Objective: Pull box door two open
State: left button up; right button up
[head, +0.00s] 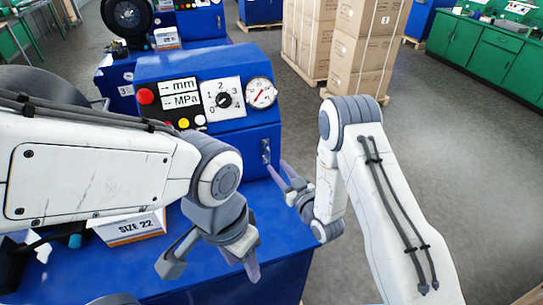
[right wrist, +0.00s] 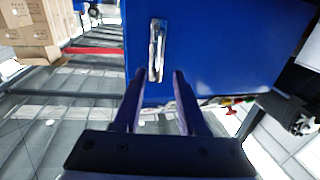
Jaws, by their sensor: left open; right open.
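The blue machine box (head: 208,70) has a dial, a gauge and buttons on its front. In the right wrist view the upright handle (right wrist: 157,50) sits on the blue door panel (right wrist: 230,45), which looks shut. My right gripper (head: 279,169) is open, its fingertips just short of the handle and apart from it. The handle lies just beyond the gap between the fingers (right wrist: 158,78). My left gripper (head: 212,266) is open and empty over the blue bench.
A SIZE 22 box (head: 132,228) lies on the blue bench top (head: 285,225), partly behind my left arm. Stacked cartons (head: 362,50) stand on pallets behind. Green cabinets (head: 490,52) line the back right. The floor (head: 465,150) on the right is clear.

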aim_at(269, 158)
jog(key=shift+p+x, duration=0.6)
jog(key=shift+x, duration=1.95)
grip_shut()
